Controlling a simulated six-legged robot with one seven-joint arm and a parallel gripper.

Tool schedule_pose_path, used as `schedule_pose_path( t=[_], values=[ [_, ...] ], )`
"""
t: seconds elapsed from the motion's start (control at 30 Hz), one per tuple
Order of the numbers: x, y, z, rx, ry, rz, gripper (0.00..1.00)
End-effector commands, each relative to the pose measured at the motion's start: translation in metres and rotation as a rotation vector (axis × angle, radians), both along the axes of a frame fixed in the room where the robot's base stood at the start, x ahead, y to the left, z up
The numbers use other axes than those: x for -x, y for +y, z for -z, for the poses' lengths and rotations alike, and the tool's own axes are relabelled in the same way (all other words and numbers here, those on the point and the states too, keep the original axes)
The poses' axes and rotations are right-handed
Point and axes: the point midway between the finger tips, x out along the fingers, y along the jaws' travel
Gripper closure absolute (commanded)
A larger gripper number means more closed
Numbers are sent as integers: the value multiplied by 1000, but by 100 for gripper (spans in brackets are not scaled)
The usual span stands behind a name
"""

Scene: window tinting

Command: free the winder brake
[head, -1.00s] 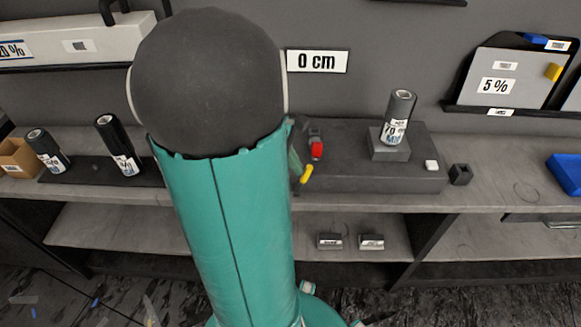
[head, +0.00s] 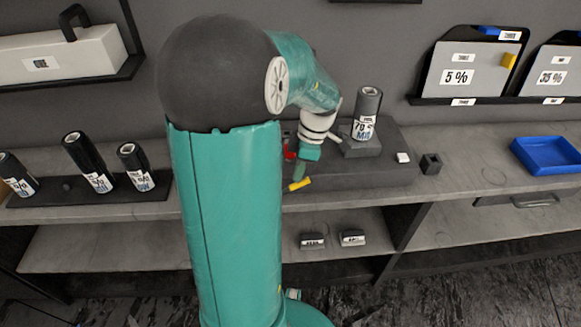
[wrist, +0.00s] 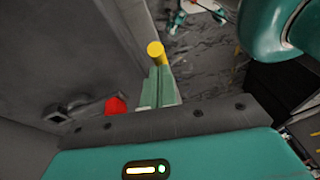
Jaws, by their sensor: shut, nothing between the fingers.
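The winder (head: 385,172) is a dark block on the bench, with a labelled roll (head: 366,115) upright on its raised support. At its left end are a red piece (head: 288,150) and a yellow-ended piece (head: 300,184). I cannot tell which is the brake. My gripper (head: 301,172) points down there, shut and empty, right of the red piece. In the wrist view my green fingers (wrist: 158,88) are together, with the yellow end (wrist: 155,50) just beyond their tips. The red piece (wrist: 116,105) is to their left. Contact with the yellow end is unclear.
Several dark rolls (head: 88,162) stand on the bench at left. A white block (head: 403,158), a small dark cube (head: 431,164) and a blue tray (head: 547,155) are to the right. Two small labelled blocks (head: 353,238) lie on the lower shelf. Bench beside the tray is clear.

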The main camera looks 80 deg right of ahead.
Motion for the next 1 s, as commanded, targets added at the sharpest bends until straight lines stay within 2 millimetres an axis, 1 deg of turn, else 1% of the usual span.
schedule_pose_path(
  t=[0.03, 0.4, 1.0],
  values=[
    [4, 0, 3, -9, -26, 5, 100],
    [13, -1, 12, -7, -21, -3, 100],
    [15, 0, 14, -11, -14, 2, 100]
  ],
)
